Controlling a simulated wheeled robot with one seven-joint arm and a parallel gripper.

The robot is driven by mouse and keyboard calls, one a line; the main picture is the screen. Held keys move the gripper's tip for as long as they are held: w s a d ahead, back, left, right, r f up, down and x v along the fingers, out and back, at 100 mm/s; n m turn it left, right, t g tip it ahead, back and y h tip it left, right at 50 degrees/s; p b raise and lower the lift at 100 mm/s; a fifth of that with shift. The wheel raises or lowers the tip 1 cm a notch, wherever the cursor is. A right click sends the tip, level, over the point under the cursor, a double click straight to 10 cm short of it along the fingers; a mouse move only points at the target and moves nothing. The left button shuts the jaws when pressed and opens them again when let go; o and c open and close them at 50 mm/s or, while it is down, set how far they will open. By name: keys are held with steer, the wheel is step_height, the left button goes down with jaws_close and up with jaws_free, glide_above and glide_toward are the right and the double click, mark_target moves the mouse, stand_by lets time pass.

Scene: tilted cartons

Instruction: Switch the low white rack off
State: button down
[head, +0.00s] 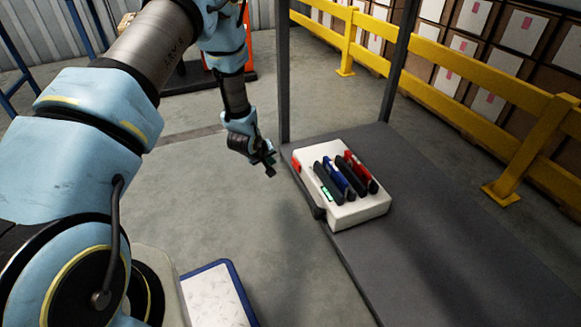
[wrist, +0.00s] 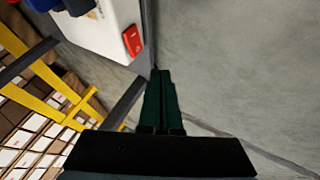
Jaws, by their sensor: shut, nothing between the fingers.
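The low white rack (head: 346,211) lies on the grey bench in the head view, with dark, blue and red items standing in its slots. A red switch (head: 296,163) is on its left end, and a small green panel (head: 326,194) is on its top. In the wrist view the white rack (wrist: 104,30) is at the upper left, with the red switch (wrist: 132,40) on its near face. My gripper (head: 269,170) is shut and empty, in the air just left of the rack's switch end, apart from it. Its closed fingers (wrist: 160,74) point toward the rack's side in the wrist view.
The grey bench (head: 440,235) has dark upright posts (head: 284,70) at its far end. A yellow rail (head: 450,70) runs behind it, with stacked cartons (head: 500,50) beyond. A blue-rimmed white tray (head: 213,297) is at the bottom.

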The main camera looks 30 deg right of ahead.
mark_target(296, 165)
steer(key=w+d+f+b, duration=0.4)
steer(key=d+f+b, duration=0.2)
steer(key=d+f, duration=0.2)
steer(key=shift+d+b, duration=0.3)
stand_by(0.3)
